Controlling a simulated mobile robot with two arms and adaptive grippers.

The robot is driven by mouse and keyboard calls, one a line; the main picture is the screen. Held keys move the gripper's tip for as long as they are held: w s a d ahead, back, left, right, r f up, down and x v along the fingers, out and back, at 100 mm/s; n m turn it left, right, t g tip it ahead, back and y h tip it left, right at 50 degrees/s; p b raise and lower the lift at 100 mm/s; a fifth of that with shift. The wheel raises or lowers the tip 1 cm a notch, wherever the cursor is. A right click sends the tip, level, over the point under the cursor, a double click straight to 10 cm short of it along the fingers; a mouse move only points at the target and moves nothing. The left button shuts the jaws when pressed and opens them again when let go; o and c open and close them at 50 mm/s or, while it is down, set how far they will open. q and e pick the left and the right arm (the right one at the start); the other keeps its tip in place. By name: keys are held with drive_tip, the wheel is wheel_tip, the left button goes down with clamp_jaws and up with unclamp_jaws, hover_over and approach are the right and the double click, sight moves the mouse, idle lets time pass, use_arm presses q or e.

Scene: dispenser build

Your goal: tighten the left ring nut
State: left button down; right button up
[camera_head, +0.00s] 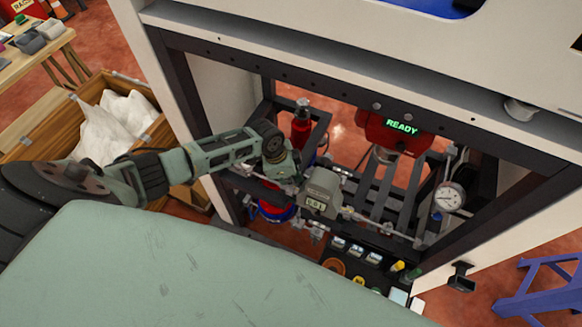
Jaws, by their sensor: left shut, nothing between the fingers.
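My left arm reaches in from the left into the open dark frame of the dispenser (215,52). Its wrist bends down inside the frame, and the left gripper (289,187) is small there, with its fingers shut and nothing between them. A grey box with a small numeric display (322,193) sits just right of the gripper on a horizontal metal line. I cannot tell whether the gripper touches that line. The left ring nut cannot be made out; the wrist and fittings crowd that spot. My right gripper is not in view.
A red unit reading READY (395,132), a round dial gauge (449,196) and a red bottle (301,122) are inside the frame. A dark tray of small parts (352,262) lies below. A wooden crate with white bags (83,128) stands left.

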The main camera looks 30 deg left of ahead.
use_arm(q)
drive_tip(key=shift+s+f+p, duration=0.15)
drive_tip(key=shift+s+p, duration=0.5)
drive_tip(key=shift+s, duration=0.1)
idle(1.3)
idle(0.4)
drive_tip(key=shift+r+p, duration=0.6)
drive_tip(key=shift+r, duration=0.05)
drive_tip(key=shift+w, duration=0.25)
drive_tip(key=shift+w+b, duration=0.2)
drive_tip(key=shift+b, duration=0.15)
drive_tip(key=shift+w, duration=0.5)
drive_tip(key=shift+f+b, duration=0.6)
drive_tip(key=shift+b, duration=0.15)
